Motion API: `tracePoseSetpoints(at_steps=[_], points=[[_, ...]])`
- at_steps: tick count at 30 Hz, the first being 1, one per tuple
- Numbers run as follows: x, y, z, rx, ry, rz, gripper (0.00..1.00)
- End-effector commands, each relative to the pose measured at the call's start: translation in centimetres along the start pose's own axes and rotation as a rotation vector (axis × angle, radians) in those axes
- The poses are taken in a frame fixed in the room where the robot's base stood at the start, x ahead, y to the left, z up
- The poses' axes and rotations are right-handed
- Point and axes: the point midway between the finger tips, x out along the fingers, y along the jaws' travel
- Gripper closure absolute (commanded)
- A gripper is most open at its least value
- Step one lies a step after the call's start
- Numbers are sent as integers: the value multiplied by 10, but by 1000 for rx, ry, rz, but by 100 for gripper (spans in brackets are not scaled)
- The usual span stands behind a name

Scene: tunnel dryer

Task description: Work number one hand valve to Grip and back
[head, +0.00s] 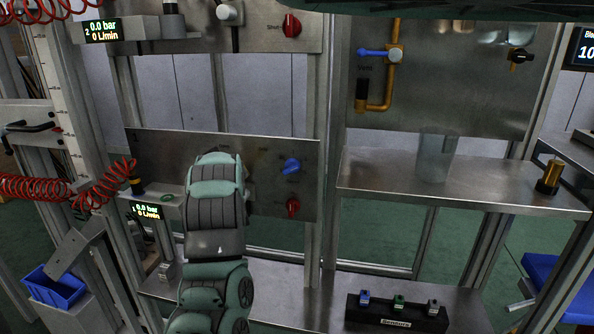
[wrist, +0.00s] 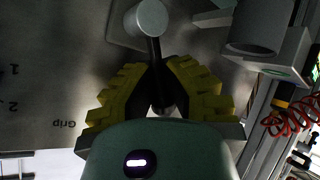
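In the wrist view, the hand valve's round grey hub (wrist: 152,18) has a thin dark lever (wrist: 155,60) running from it toward my palm. My gripper (wrist: 161,68) has its yellow stepped fingers one on each side of this lever. The fingers look apart, with dark gaps beside the lever; contact is hard to judge. The word Grip (wrist: 65,124) is printed on the panel to the left, with marks 1 and 2 further up. In the head view, my arm hides the valve and my fingers in front of the lower left panel (head: 155,150), beside the number 1 display (head: 147,211).
Blue (head: 291,166) and red (head: 292,208) knobs sit right of my arm on the same panel. A red coiled hose (head: 95,190) runs at left. Another hand valve (head: 229,12) is on the panel above. A shelf with a clear cylinder (head: 434,157) stands at right.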

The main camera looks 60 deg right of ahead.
Motion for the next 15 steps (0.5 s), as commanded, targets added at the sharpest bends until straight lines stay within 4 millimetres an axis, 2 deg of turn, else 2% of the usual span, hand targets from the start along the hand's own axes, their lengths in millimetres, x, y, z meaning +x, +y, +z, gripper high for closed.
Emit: tracePoseSetpoints(at_steps=[15], points=[[2,-3,1,-50,-38,15,100]])
